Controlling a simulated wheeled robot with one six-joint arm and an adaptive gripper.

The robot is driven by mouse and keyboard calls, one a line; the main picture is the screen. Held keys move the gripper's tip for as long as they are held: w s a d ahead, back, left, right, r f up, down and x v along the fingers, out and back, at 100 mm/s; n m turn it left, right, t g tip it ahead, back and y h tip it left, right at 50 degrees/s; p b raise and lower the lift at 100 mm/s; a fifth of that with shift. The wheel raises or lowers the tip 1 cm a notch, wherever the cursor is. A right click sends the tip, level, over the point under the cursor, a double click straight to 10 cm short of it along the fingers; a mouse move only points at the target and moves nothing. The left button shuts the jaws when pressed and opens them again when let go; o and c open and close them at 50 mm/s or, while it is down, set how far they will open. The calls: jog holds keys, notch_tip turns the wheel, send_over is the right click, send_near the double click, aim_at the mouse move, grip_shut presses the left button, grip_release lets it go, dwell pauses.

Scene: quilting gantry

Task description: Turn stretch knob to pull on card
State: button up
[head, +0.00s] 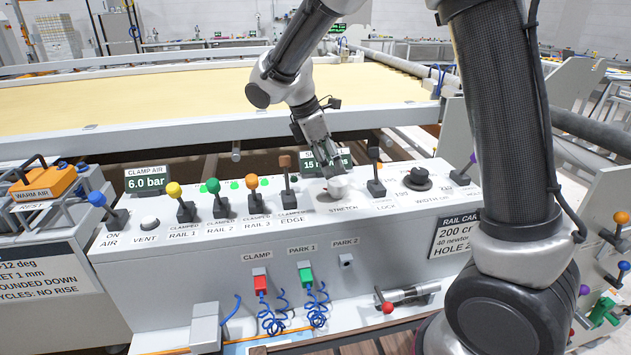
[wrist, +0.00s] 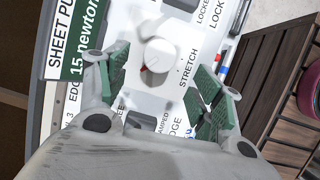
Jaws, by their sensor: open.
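The stretch knob (head: 338,188) is a white round knob on the grey control panel, above the STRETCH label. In the wrist view the knob (wrist: 158,55) shows a small red mark at its lower left. My gripper (head: 328,170) is at the knob from above, tilted. In the wrist view its green-padded fingers (wrist: 160,78) are apart, with the knob between and just beyond the tips; I cannot tell whether they touch it. The sheet pull display (wrist: 85,50) reads 15 newton. The rail card (head: 457,232) on the panel's right front reads 200 cm, 40 newton and HOLE, its last character partly hidden.
An edge lever (head: 286,170) stands left of the knob and a lock lever (head: 375,168) right of it. A black width knob (head: 419,178) is farther right. Several coloured levers line the left side. The clamp air display (head: 147,181) reads 6.0 bar.

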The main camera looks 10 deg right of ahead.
aim_at(337, 181)
jog(key=shift+n, duration=0.7)
jog(key=x, duration=0.8)
jog(key=shift+w+r, duration=0.1)
jog(key=c, duration=1)
